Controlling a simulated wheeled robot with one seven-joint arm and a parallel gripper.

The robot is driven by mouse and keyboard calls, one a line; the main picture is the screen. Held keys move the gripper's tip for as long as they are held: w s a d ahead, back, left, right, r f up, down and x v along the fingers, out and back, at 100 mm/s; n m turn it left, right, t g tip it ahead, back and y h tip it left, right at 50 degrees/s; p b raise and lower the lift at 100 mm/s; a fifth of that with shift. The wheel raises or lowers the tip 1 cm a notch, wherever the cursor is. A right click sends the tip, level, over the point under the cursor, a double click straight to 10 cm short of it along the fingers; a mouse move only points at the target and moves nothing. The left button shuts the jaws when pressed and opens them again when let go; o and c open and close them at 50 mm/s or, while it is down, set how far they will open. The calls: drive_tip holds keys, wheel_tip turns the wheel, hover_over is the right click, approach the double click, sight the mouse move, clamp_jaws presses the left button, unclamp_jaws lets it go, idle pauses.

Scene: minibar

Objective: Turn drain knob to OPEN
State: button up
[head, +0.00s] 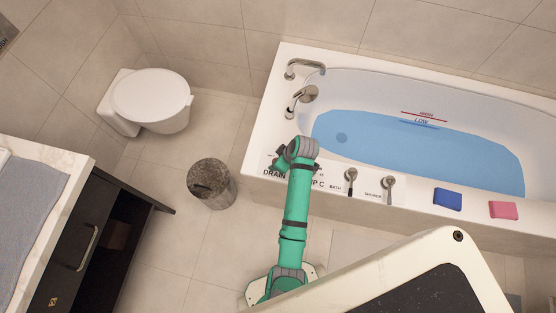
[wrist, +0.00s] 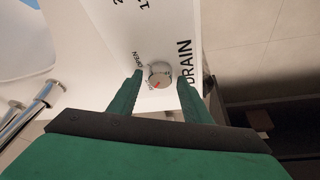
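The drain knob (wrist: 160,73) is a small round silver dial on the white tub rim, with a red mark at its lower left. The word OPEN is printed to its upper left and DRAIN to its right. My gripper (wrist: 160,82) is open, one finger at either side of the knob in the wrist view. I cannot tell whether the fingers touch it. In the head view my wrist covers the knob at the rim's left front corner, above the DRAIN label (head: 274,173).
The bathtub (head: 262,125) holds blue water. BATH (head: 351,175) and SHOWER (head: 388,183) handles stand right of my arm, then a blue block (head: 447,199) and a pink block (head: 503,210). A bin (head: 211,183) stands left on the floor, near a toilet (head: 150,98).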

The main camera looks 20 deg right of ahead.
drive_tip(key=c, duration=0.8)
drive_tip(key=shift+a, duration=0.1)
drive_tip(key=m, duration=0.2)
drive_tip(key=m+h, duration=0.1)
drive_tip(key=m, duration=0.1)
drive_tip(key=shift+a+m+t+h, duration=0.2)
drive_tip(key=shift+m+t+h, duration=0.1)
drive_tip(key=shift+t, duration=0.1)
drive_tip(key=m+h, duration=0.1)
drive_tip(key=m, duration=0.3)
drive_tip(key=shift+a+m+h, duration=0.1)
drive_tip(key=shift+m+h, duration=0.2)
drive_tip(key=shift+h, duration=0.1)
drive_tip(key=m+h, duration=0.1)
drive_tip(key=m, duration=0.3)
drive_tip(key=shift+a+g+h, duration=0.1)
drive_tip(key=shift+g+h, duration=0.2)
drive_tip(key=shift+h, duration=0.1)
drive_tip(key=shift+w+m+g+h, duration=0.1)
drive_tip(key=shift+m+g+h, duration=0.4)
drive_tip(key=shift+m, duration=1.7)
drive_tip(key=shift+a, duration=0.1)
